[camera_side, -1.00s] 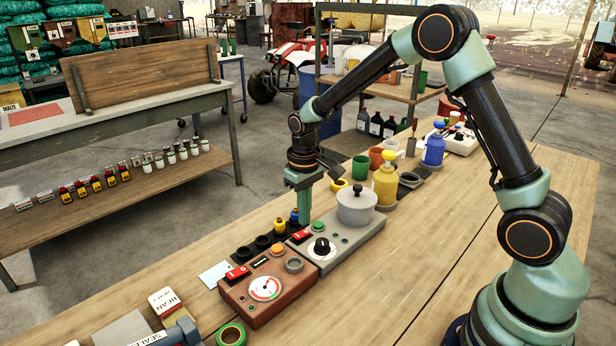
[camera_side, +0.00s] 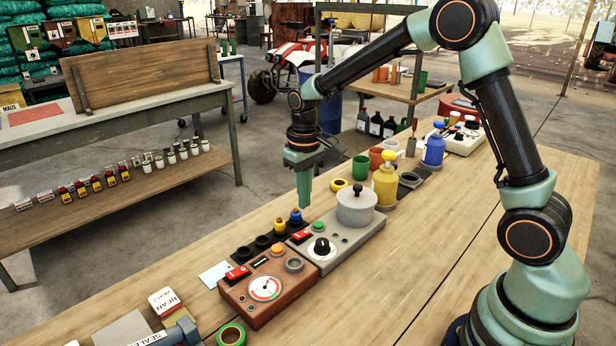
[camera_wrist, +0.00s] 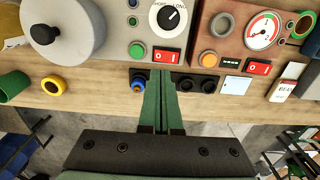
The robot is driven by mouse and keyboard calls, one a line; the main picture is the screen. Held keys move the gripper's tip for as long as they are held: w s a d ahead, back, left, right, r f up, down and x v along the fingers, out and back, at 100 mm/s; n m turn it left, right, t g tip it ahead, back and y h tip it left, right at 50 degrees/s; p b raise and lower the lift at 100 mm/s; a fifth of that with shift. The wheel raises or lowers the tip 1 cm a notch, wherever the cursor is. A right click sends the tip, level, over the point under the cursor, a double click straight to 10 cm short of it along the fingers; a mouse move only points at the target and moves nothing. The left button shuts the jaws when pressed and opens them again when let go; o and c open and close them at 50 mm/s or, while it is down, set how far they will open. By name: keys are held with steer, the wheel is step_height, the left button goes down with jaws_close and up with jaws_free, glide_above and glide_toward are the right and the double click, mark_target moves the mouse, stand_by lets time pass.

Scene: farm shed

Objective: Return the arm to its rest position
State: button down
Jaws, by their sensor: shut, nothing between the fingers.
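My gripper (camera_side: 305,203) is shut and empty. It points straight down above the far edge of the workbench (camera_side: 440,265), close to a black holder strip (camera_side: 254,249). In the wrist view my green fingers (camera_wrist: 163,131) lie together over the strip. A blue-topped small bottle (camera_side: 295,216) and a yellow-topped one (camera_side: 280,226) stand in the strip beside the fingertips. In the wrist view the blue one (camera_wrist: 138,86) is just left of the fingers; the yellow one is hidden there.
A grey unit with a lidded pot (camera_side: 356,206) and a brown gauge box (camera_side: 269,287) stand just in front of the strip. A yellow bottle (camera_side: 386,184), a blue bottle (camera_side: 433,150) and a green cup (camera_side: 360,167) stand to the right. The bench's right front is clear.

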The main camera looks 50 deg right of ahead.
steer(key=s+r+t, duration=0.5)
steer(key=s+r, duration=0.8)
steer(key=s, duration=0.3)
steer(key=shift+a+r+t, duration=0.15)
steer(key=shift+a+t, duration=0.05)
steer(key=shift+t, duration=0.1)
stand_by(0.3)
